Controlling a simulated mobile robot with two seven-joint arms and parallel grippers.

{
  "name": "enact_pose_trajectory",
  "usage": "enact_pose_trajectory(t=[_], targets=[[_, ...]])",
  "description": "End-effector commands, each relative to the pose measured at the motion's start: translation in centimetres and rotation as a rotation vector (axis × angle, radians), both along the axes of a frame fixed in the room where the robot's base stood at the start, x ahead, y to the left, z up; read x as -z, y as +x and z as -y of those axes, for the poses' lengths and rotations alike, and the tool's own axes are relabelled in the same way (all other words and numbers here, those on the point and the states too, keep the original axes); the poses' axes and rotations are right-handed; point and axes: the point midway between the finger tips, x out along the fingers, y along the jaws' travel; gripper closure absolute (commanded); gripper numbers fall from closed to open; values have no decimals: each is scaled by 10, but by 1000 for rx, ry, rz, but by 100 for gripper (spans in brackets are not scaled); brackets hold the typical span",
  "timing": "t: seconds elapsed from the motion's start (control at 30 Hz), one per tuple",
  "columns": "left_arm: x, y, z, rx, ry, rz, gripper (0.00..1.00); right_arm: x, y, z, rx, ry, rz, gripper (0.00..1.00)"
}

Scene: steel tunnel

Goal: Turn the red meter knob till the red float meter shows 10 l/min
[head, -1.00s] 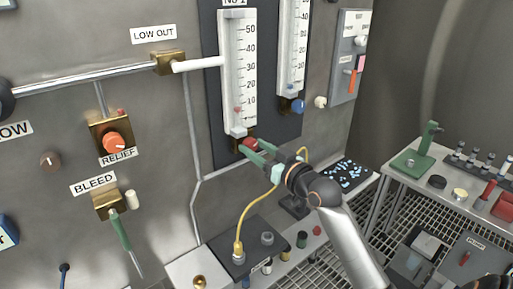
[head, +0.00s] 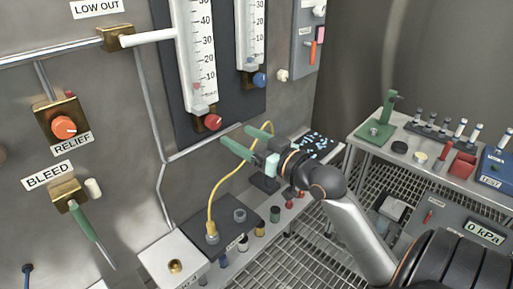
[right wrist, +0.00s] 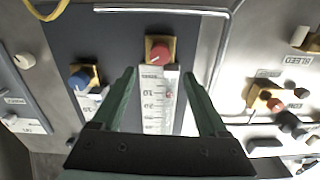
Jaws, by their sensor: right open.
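The red meter knob (head: 212,122) sits on a brass block below the red float meter (head: 196,50), a white tube with a scale. Its small red float (head: 197,87) is low on the scale, close to the 10 mark; I cannot read it exactly. My right gripper (head: 235,135) is open and empty, its green fingers apart from the knob, to its lower right. In the right wrist view the red knob (right wrist: 160,54) shows ahead between the open fingertips (right wrist: 159,73), and the float (right wrist: 169,95) appears beside the 10. My left gripper is not in view.
A blue knob (head: 259,80) sits under the neighbouring meter, right of the red one. A yellow hose (head: 216,185) loops up close to my right gripper. Orange relief knob (head: 64,126) and green bleed lever (head: 88,222) are at left. A bench with tools (head: 376,133) stands right.

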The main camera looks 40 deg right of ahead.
Motion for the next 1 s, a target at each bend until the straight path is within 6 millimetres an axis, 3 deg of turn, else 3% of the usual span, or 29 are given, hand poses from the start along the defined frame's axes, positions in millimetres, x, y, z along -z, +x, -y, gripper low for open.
enact_pose_trajectory(t=[0.1,0.33,1.0], targets=[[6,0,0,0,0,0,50,2,-19,2,1,-2,-2,24],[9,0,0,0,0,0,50,1,-40,3,0,0,0,24],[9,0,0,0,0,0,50,0,-44,4,0,1,0,24]])
